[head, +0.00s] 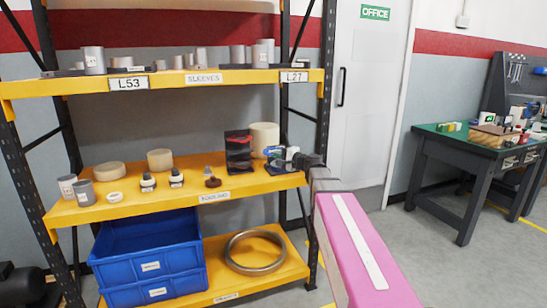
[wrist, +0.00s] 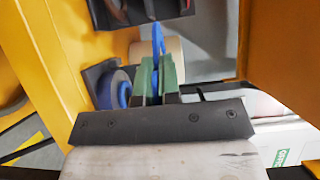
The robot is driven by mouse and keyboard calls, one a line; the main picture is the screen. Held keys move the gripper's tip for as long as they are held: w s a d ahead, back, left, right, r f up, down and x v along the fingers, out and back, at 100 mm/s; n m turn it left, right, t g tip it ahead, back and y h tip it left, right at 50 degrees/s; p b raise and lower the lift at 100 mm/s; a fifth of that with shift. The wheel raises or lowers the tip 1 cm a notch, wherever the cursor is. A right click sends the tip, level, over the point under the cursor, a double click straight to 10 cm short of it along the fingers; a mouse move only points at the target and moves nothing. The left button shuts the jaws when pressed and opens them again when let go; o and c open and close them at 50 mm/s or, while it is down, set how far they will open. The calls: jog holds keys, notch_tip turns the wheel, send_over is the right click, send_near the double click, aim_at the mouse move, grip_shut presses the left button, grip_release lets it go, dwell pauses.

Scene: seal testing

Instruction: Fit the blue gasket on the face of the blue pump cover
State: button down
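My gripper (wrist: 158,78) has green finger pads closed on a thin blue piece, which looks like the blue gasket (wrist: 158,38), seen nearly edge-on and sticking out past the fingertips. A round blue part with a dark middle, likely the blue pump cover (wrist: 113,88), sits beside the fingers at left in the wrist view, against a dark holder. A gap shows between it and the held gasket. In the head view my gripper (head: 277,153) is over the right end of the middle shelf; a small blue patch shows there, but the two blue parts cannot be told apart.
A black rack (head: 238,152) and a cream roll (head: 264,137) stand close to my gripper on the yellow middle shelf (head: 130,207). A shelf post (head: 325,90) is close to my arm. Rings and small parts stand farther left. Blue crates (head: 150,245) are below.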

jog(key=w+d+f, duration=0.1)
jog(key=w, duration=0.2)
jog(key=w+d+f, duration=0.1)
jog(key=w, duration=0.2)
jog(key=w+d+f, duration=0.1)
jog(key=w+d, duration=0.1)
jog(key=shift+w+f, duration=0.15)
jog(key=shift+w, duration=0.25)
jog(key=shift+f, duration=1.95)
jog(key=shift+f, duration=0.1)
jog(key=c, duration=1.3)
grip_release()
jog(key=shift+f, duration=0.15)
jog(key=shift+c, duration=0.4)
jog(key=shift+s+d, duration=0.1)
jog(key=shift+s, duration=0.1)
